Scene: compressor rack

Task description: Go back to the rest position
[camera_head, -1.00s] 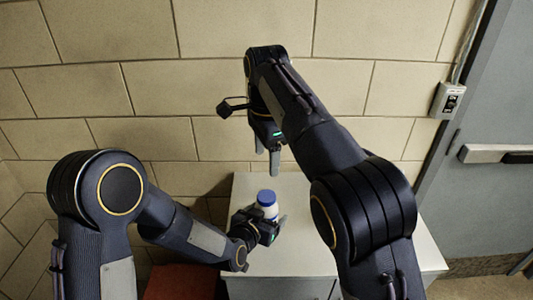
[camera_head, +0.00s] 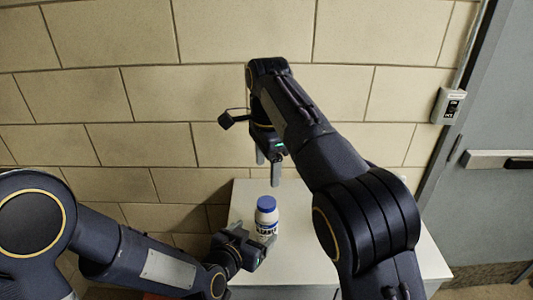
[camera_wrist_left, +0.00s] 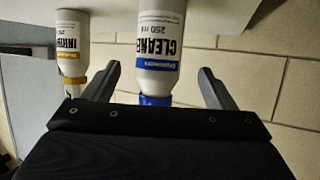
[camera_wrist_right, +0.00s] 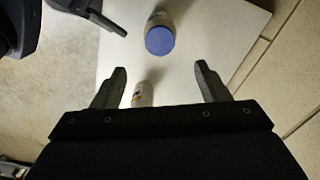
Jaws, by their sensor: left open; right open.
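A white cleaner bottle with a blue cap (camera_head: 266,214) stands upright on the white tabletop. It shows inverted in the left wrist view (camera_wrist_left: 157,45) and from above in the right wrist view (camera_wrist_right: 160,38). My left gripper (camera_head: 251,240) is open, low and just in front of the bottle. In its wrist view the bottle appears between the fingers, with gaps on both sides. My right gripper (camera_head: 268,172) is open and empty, hanging fingers-down above the table's far part. A second white bottle with an orange band (camera_wrist_left: 72,45) also shows in the right wrist view (camera_wrist_right: 143,94).
The white table (camera_head: 300,245) stands against a block wall (camera_head: 155,100). A grey door with a push bar (camera_head: 495,158) is at the right, with a wall switch box (camera_head: 448,105) beside it. The visible tabletop right of the bottle is clear.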

